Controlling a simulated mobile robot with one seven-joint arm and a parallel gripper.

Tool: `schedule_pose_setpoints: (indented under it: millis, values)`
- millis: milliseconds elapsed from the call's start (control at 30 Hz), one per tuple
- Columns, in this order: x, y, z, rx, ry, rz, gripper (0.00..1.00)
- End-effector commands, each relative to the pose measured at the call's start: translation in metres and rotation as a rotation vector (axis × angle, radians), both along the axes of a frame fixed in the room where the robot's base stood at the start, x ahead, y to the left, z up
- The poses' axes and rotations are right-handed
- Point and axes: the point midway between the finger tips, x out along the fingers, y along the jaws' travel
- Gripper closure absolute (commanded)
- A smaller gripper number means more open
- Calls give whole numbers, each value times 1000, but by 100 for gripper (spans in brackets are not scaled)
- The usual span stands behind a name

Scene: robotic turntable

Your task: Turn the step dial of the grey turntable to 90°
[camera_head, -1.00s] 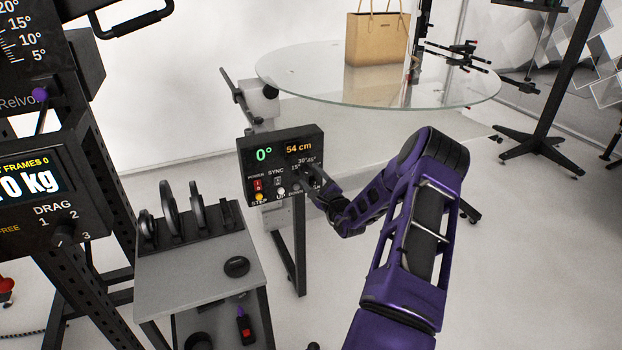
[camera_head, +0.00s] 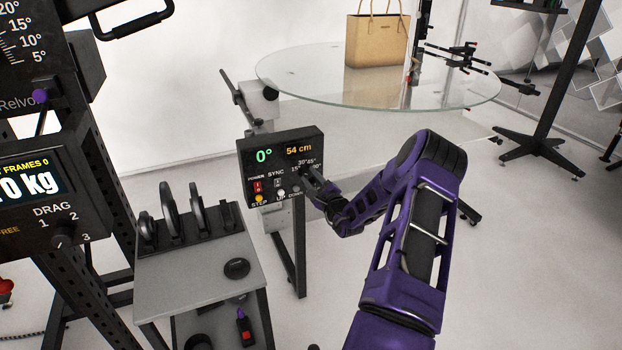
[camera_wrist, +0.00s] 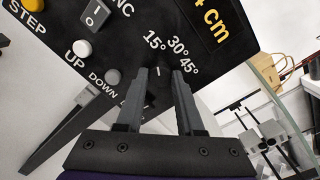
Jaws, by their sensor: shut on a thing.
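The black control box (camera_head: 246,180) of the turntable shows a green 0° and an orange 54 cm. Its step dial (camera_wrist: 162,73) is at the right side of the panel, below the marks 15°, 30° and 45°; a 90° mark shows in the head view. My gripper (camera_head: 309,178) reaches the dial from the right. In the wrist view my gripper (camera_wrist: 162,72) has one finger on each side of the dial and is shut on it. A short white line shows between the fingertips, towards the 15° and 30° marks. The fingers hide much of the dial.
Step, up and down buttons (camera_wrist: 82,49) and two switches sit left of the dial. The round glass turntable plate (camera_head: 290,85) carries a paper bag (camera_head: 377,40). A grey cart (camera_head: 190,275) stands at lower left, beside a black weight-display stand (camera_head: 75,215).

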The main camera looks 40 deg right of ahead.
Motion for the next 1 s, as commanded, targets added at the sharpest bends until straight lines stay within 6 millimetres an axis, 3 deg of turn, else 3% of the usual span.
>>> schedule_pose_setpoints:
  millis: [367,1000]
  values:
    - [0,0,0,139,-32,-1,100]
    - [-1,0,-1,715,-170,-2,100]
